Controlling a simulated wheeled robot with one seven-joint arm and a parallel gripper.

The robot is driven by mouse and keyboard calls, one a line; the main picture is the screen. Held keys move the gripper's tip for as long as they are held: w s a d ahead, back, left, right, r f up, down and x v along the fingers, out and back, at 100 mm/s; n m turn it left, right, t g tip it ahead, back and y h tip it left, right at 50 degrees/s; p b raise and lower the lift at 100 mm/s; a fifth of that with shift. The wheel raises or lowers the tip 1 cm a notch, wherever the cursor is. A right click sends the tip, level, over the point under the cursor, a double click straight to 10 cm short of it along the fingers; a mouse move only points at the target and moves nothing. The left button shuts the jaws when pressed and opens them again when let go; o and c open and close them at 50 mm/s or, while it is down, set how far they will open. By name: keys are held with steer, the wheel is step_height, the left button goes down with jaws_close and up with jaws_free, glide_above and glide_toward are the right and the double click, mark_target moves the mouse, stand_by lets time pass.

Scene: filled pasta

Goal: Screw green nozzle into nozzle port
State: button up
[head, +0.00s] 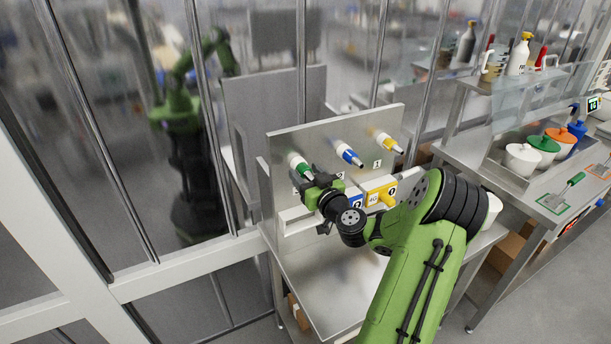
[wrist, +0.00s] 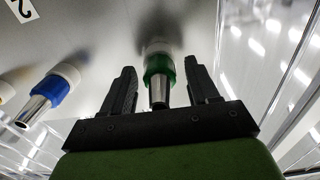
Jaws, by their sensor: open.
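The green nozzle (head: 305,173) sticks out of the upright steel panel (head: 312,140) at the left end of a row of nozzles. In the wrist view the green nozzle (wrist: 159,75) has a white base at the panel, a green collar and a metal tip. My gripper (head: 322,182) is at the panel by this nozzle. In the wrist view my gripper (wrist: 160,85) is open, with one finger on each side of the nozzle and a gap on both sides. Its fit in the port is not clear.
A blue nozzle (head: 349,155) and a yellow nozzle (head: 388,143) stick out further right. Metal posts and glass stand at the left. A steel counter (head: 500,185) with lidded pots is at the right.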

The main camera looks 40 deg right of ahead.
steer(key=shift+c, duration=0.2)
steer(key=c, duration=1)
steer(key=shift+s+a+b, duration=0.2)
steer(key=shift+s+b, duration=0.45)
steer(key=shift+b, duration=0.25)
steer(key=b+v, duration=0.4)
steer(key=v, duration=0.1)
stand_by(0.7)
steer(key=shift+w, duration=0.1)
